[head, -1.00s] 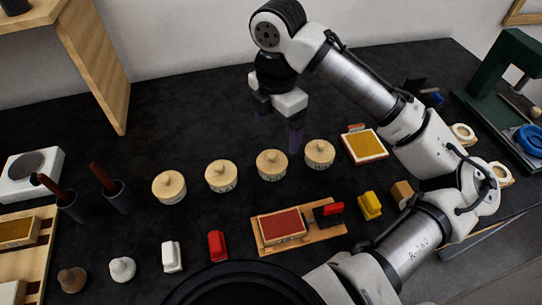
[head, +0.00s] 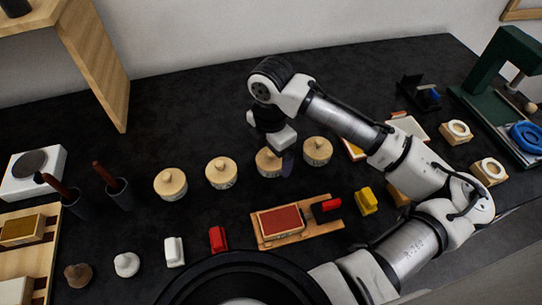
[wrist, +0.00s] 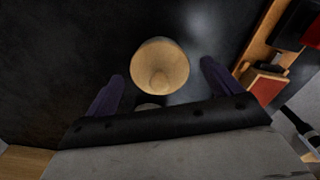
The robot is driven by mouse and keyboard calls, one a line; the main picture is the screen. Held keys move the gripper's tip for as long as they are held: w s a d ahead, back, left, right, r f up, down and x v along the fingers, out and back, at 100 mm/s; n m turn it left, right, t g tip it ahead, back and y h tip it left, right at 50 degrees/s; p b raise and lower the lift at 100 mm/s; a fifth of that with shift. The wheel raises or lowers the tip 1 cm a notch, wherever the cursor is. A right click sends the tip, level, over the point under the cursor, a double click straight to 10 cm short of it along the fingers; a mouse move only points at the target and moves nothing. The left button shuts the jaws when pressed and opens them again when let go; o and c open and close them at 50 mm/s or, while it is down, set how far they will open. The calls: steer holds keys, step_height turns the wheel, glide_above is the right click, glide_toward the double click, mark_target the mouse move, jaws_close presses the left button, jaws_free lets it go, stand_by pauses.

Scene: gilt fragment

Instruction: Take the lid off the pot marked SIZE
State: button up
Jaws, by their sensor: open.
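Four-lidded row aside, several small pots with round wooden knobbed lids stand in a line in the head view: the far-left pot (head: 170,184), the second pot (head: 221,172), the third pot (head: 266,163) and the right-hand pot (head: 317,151). Their side markings are too small to read, so I cannot tell which says SIZE. My gripper (head: 287,163) is low at the third pot and hides part of its right side. In the wrist view, my open gripper (wrist: 162,70) has a wooden lid (wrist: 160,62) between its purple fingers, with gaps on both sides.
A wooden tray (head: 262,243) with a red pad lies in front of the pots. Red (head: 218,239), white (head: 174,251) and yellow (head: 366,201) blocks stand nearby. Dark cups with brown handles (head: 118,195) are at left. A green press (head: 515,60) is at far right. Behind the pots is clear.

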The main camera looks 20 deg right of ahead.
steer(key=c, duration=1.1)
steer(key=shift+o, duration=0.2)
steer(key=shift+r, duration=0.1)
